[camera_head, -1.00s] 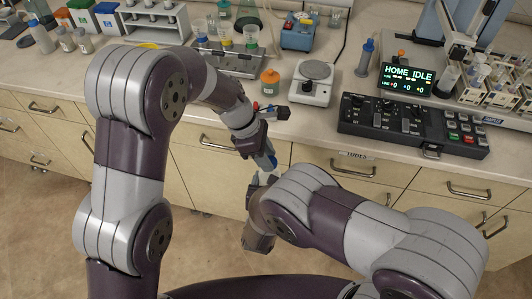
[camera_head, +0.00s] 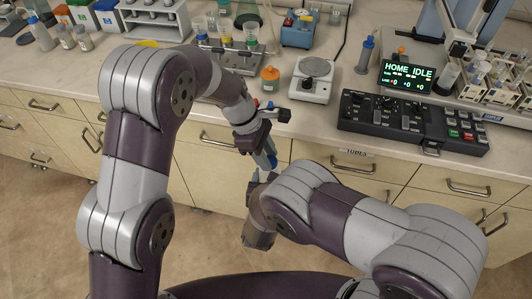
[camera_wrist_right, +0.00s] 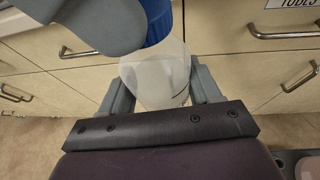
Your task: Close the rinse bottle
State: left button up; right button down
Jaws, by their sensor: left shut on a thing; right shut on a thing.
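The rinse bottle (camera_wrist_right: 158,80) is a translucent whitish body standing between the two grey fingers of my right gripper (camera_wrist_right: 160,88) in the right wrist view. My right gripper is shut on it. A blue cap (camera_wrist_right: 158,22) is at the top of the bottle, partly hidden by a grey finger of my left gripper. My left gripper (camera_head: 267,157) is shut on the cap, which shows as a small blue patch in the head view (camera_head: 272,160). Cap and bottle look close together or touching; I cannot tell whether the cap is seated. In the head view my arms mostly hide the bottle.
Both grippers are in front of the bench drawers (camera_head: 345,163), below the counter edge. On the counter are an orange-capped bottle (camera_head: 270,80), a balance (camera_head: 312,80), a control panel (camera_head: 410,122) and a display (camera_head: 407,76). The floor below is clear.

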pick_arm(q)
jog(key=shift+w+m, duration=0.15)
jog(key=shift+m, duration=0.45)
jog(key=o, duration=1.6)
jog(key=shift+c, duration=0.2)
